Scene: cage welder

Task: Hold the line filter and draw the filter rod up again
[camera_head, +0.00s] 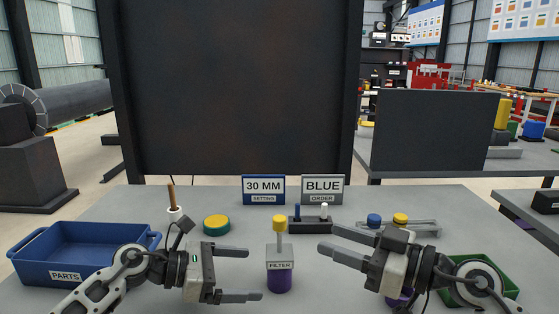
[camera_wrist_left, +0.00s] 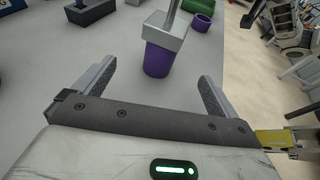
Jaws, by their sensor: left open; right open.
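The line filter (camera_head: 279,265) stands upright on the grey table, a grey block labelled FILTER on a purple base. Its filter rod (camera_head: 279,232) rises from the top with a yellow knob. My left gripper (camera_head: 254,275) is open and empty just left of the filter, its fingers pointing right towards it. In the left wrist view the filter's purple base (camera_wrist_left: 157,60) lies ahead of and between the open fingers (camera_wrist_left: 158,85), apart from them. My right gripper (camera_head: 327,240) is open and empty to the right of the filter, its fingers pointing left.
A blue PARTS bin (camera_head: 80,248) stands at left and a green tray (camera_head: 490,264) behind my right gripper. A green-and-yellow button (camera_head: 217,224), a black block with pegs (camera_head: 311,225) and a grey rack (camera_head: 412,229) stand behind. Signs read 30 MM (camera_head: 263,187) and BLUE (camera_head: 322,187).

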